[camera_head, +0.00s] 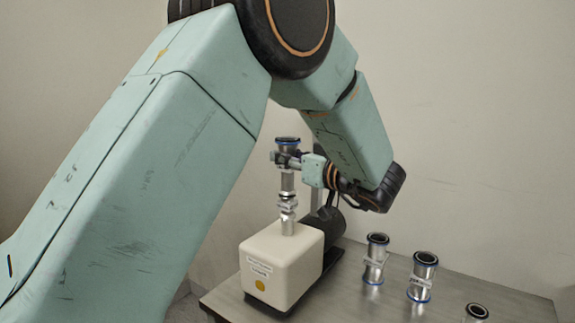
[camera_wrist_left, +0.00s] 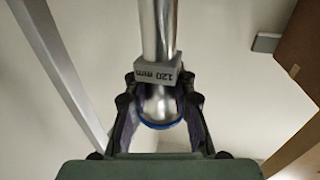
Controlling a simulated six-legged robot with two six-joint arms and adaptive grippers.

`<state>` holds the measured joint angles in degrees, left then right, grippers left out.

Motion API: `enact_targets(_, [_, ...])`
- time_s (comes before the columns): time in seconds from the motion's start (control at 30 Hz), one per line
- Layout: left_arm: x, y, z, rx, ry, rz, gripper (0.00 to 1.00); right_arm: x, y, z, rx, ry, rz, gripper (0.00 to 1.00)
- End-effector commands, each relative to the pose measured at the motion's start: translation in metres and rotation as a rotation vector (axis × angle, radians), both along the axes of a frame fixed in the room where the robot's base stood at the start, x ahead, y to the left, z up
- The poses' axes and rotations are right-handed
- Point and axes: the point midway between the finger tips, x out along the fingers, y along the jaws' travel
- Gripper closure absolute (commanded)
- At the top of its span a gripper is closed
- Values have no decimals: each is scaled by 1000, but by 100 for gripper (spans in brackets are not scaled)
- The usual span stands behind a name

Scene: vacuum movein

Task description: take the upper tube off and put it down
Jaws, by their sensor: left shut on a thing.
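The upper tube (camera_head: 287,183) is a shiny metal pipe with a blue-ringed dark top, standing upright above the white pump box (camera_head: 280,265). My left gripper (camera_head: 288,160) is shut around it just below the blue ring. In the left wrist view the tube (camera_wrist_left: 159,30) runs between the two fingers of the gripper (camera_wrist_left: 160,103), with a grey "120 mm" tag and a blue ring. Below the tube, a metal fitting (camera_head: 288,205) sits over the box; I cannot tell whether a gap separates them. My right gripper is not in view.
A dark motor (camera_head: 326,222) sits behind the box. Bare table (camera_head: 375,302) lies in front of the tubes.

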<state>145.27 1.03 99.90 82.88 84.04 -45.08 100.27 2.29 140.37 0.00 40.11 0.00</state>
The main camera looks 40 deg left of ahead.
Motion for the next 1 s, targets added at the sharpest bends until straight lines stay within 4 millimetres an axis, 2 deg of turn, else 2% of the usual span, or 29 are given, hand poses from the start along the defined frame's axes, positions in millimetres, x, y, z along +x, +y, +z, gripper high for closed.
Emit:
enact_targets(0.4, [0, 0, 6, 2, -3, 0, 100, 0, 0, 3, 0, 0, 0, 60])
enact_targets(0.47, [0, 0, 14, 1, -5, 0, 100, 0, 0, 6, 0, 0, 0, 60])
enact_targets(0.8, [0, 0, 80, 1, -5, 0, 100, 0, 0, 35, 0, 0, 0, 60])
enact_targets(1.0, [0, 0, 99, 1, -3, 0, 100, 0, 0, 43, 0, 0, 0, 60])
